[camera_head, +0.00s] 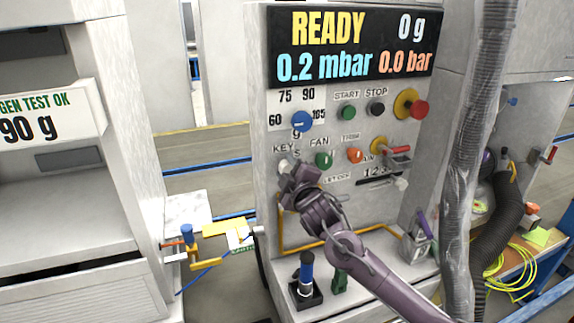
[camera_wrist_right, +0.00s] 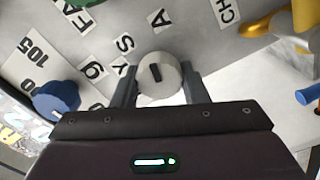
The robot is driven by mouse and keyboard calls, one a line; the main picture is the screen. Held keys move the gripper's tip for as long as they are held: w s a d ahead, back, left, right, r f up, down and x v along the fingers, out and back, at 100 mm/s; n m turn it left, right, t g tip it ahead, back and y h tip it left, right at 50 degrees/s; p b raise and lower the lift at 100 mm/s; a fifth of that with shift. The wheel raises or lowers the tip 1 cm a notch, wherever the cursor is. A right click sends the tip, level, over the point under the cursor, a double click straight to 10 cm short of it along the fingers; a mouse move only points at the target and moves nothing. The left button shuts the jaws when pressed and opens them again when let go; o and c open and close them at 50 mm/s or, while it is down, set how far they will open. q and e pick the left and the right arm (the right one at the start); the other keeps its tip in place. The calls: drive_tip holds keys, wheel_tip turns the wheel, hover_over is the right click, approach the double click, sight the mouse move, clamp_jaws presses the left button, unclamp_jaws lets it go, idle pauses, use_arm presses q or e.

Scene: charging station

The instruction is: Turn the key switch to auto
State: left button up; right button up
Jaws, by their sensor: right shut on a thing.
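The key switch (camera_wrist_right: 160,76) is a pale round knob with a dark slot mark. It sits below the KEY label on the charging panel (camera_head: 262,100). My right gripper (camera_wrist_right: 158,86) has its two dark fingers on either side of the knob and is shut on it. In the head view my right gripper (camera_head: 290,172) covers most of the key switch. A label with an S and a label with an A stand beside the knob in the wrist view. My left gripper is not in view.
A grey hose (camera_head: 470,150) hangs at the right.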

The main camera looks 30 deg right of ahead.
drive_tip(key=shift+m+p, duration=0.6)
drive_tip(key=shift+m, duration=0.7)
drive_tip(key=o, duration=1)
drive_tip(key=shift+d, duration=0.1)
drive_tip(key=shift+c, duration=0.2)
drive_tip(key=shift+s, duration=0.1)
drive_tip(key=b+v, duration=0.1)
drive_tip(key=v, duration=0.6)
drive_tip(key=shift+s+b, duration=0.3)
drive_tip(key=shift+b, duration=0.1)
